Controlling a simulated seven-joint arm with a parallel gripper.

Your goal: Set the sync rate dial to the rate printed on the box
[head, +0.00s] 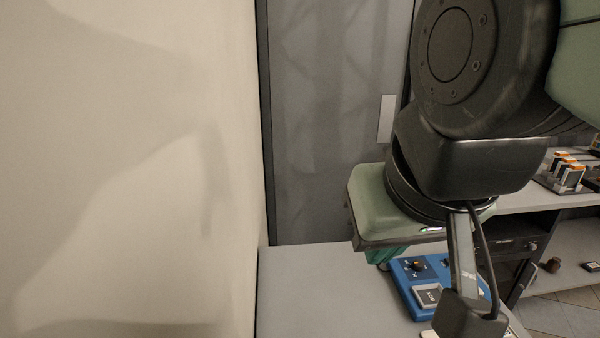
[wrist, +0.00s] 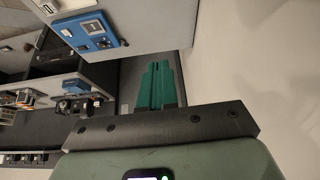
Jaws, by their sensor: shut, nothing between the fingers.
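The blue box (head: 404,278) stands on the grey table, partly hidden by my arm. A dark dial (head: 417,266) with an orange mark is on its top, with small printed marks around it. A pale square panel (head: 428,295) with dark lettering lies near it; I cannot read it surely. The box (wrist: 76,34) also shows at the upper left of the wrist view. My gripper (head: 384,263) hangs just behind and left of the box in the head view, apart from the dial. Its green fingers (wrist: 158,68) are together and empty in the wrist view.
The table (head: 310,290) is clear left of the box, up to a pale wall (head: 150,170). A shelf at the right holds several orange-and-white items (head: 570,177). A dark device (head: 515,246) sits below. A grey door (head: 330,120) stands behind.

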